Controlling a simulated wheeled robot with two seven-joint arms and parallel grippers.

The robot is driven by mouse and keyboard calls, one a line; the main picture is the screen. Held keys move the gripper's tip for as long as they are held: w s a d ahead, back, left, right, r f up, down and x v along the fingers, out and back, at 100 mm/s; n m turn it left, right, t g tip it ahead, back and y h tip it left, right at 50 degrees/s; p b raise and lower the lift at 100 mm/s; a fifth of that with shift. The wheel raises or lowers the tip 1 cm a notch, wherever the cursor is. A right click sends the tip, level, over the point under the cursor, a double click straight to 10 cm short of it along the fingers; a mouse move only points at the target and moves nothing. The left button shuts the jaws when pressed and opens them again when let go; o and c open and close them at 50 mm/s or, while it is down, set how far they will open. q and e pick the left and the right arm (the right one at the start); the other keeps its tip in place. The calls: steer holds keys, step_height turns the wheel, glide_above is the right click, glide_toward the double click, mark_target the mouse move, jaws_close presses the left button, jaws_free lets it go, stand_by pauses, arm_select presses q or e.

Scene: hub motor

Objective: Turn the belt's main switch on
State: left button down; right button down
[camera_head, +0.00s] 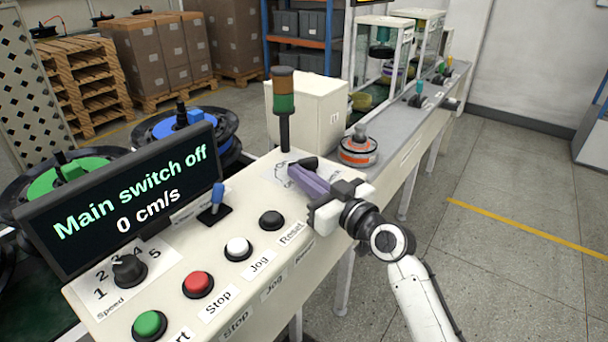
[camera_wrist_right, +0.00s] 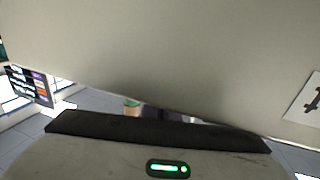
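The control panel (camera_head: 215,262) slopes across the front in the head view. Its screen (camera_head: 125,195) reads "Main switch off" and "0 cm/s". My right gripper (camera_head: 306,180) is over the panel's far right end, its purple finger pointing up and left. A dark part (camera_head: 303,163) beside the fingertips sits at a pale label; the gripper partly covers this spot, and I cannot tell whether this is the main switch or whether they touch. The finger gap does not show clearly. The right wrist view shows mostly a plain off-white surface (camera_wrist_right: 170,50). My left gripper is out of view.
A signal tower (camera_head: 284,100) and a white box (camera_head: 318,115) stand behind the gripper. The panel carries a blue lever (camera_head: 217,197), a speed knob (camera_head: 129,270) and several push buttons. The belt (camera_head: 400,120), with an orange-and-grey hub (camera_head: 358,150), runs away behind. Floor at right is clear.

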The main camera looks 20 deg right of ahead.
steer(key=shift+w+a, duration=0.5)
steer(key=shift+a, duration=0.3)
steer(key=shift+w+a, duration=0.25)
steer(key=shift+w, duration=0.1)
steer(key=shift+a, duration=0.1)
stand_by(1.0)
steer(key=v, duration=1)
stand_by(0.4)
